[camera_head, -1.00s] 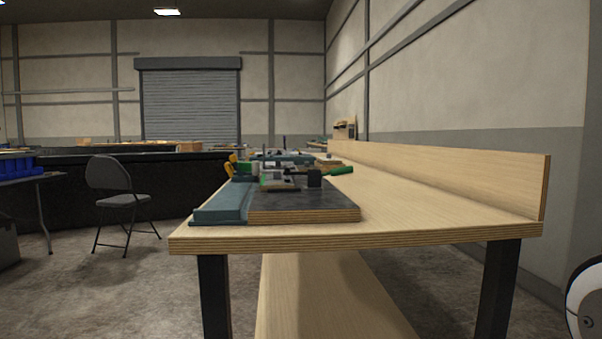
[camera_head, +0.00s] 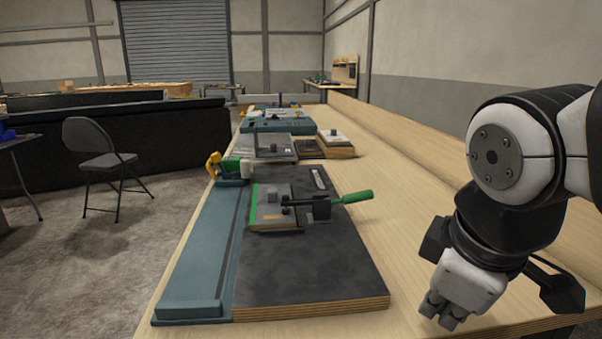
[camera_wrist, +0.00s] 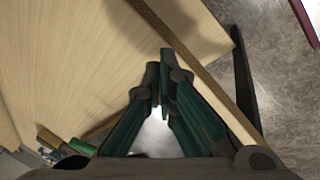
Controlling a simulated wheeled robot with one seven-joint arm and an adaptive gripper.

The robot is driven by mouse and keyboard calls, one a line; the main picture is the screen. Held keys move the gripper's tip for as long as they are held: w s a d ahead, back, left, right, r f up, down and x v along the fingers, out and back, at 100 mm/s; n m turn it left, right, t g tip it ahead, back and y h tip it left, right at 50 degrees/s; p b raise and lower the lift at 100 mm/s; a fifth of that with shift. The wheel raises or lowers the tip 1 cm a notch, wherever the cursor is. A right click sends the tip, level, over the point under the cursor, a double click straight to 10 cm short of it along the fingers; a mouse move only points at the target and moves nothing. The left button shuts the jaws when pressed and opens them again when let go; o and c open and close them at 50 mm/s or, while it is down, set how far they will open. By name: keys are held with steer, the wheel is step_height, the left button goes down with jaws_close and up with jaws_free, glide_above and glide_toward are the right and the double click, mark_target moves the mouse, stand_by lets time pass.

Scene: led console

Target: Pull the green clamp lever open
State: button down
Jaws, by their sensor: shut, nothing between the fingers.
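The green clamp lever (camera_head: 357,196) sticks out to the right from a dark clamp body (camera_head: 319,209) on a black-topped board (camera_head: 300,262). The handle lies roughly level, pointing right. My gripper (camera_head: 440,319) is at the lower right of the head view, above the table's near right part. It is to the right of and nearer than the lever, clearly apart from it. In the wrist view my gripper (camera_wrist: 161,95) shows its fingers together and empty. A green piece (camera_wrist: 82,147) shows at the lower left there, partly cut off by my gripper; it may be the lever.
The wooden table (camera_head: 385,165) is bare between the board and the back ledge (camera_head: 440,158). A teal rail (camera_head: 200,255) runs along the board's left side. A yellow and green clamp (camera_head: 228,167) and other fixtures stand behind. A folding chair (camera_head: 98,150) is at left.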

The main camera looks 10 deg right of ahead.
steer(key=w+r+n+p, duration=0.4)
steer(key=r+n, duration=0.1)
steer(key=r, duration=0.1)
steer(key=n+t+p, duration=0.3)
steer(key=n+p, duration=0.1)
steer(key=n, duration=1.9)
glide_toward(352, 199)
steer(key=s+d+f, duration=0.1)
steer(key=s+f, duration=0.1)
steer(key=b+x, duration=0.1)
steer(key=x, duration=0.2)
steer(key=b+x, duration=0.2)
steer(key=x, duration=0.1)
steer(key=b+x, duration=0.1)
steer(key=x, duration=0.2)
steer(key=shift+w+d+b, duration=0.15)
steer(key=shift+d+b, duration=0.15)
steer(key=shift+b, duration=0.05)
